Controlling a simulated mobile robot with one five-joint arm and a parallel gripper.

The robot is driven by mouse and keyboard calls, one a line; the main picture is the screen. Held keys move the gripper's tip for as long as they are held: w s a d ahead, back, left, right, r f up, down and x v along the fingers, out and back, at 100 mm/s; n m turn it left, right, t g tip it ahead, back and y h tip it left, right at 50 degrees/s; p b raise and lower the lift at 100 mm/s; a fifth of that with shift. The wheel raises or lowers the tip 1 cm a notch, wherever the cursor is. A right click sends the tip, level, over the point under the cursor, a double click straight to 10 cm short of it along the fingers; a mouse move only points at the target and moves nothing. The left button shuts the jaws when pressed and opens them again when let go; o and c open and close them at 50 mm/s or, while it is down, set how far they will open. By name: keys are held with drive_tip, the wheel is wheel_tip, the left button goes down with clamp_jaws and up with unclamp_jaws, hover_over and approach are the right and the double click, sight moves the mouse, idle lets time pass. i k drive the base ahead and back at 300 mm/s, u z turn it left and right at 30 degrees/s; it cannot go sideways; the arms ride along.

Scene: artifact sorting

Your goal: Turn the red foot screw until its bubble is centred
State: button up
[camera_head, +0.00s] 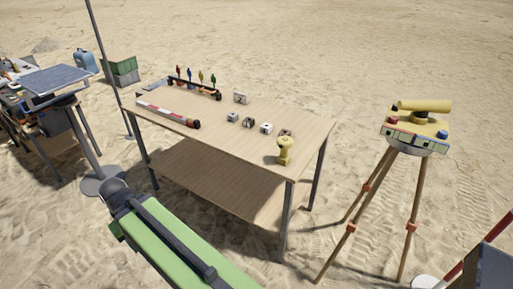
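A yellow surveying instrument (425,106) stands on a wooden tripod (362,203) at the right, apart from the table. A small red knob (393,121), which looks like the red foot screw, is on the left of its head. A blue knob (442,134) is on the right. Pale green bubble vials (404,137) line the front face; the bubbles are too small to read. My green arm reaches in from the bottom, left of the tripod, ending in a dark joint. My gripper cannot be made out.
A wooden table (290,118) with a lower shelf holds small cubes, a yellow piece (285,150), a red-and-white bar (168,114) and a rack of coloured pegs (194,88). A solar panel (58,82) stands left. Open sand lies between table and tripod.

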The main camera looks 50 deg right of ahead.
sight(393, 120)
drive_tip(key=u, duration=0.85)
drive_tip(key=k, duration=1.05)
drive_tip(key=z, duration=0.8)
drive_tip(key=i, duration=1)
drive_tip(key=z, duration=0.05)
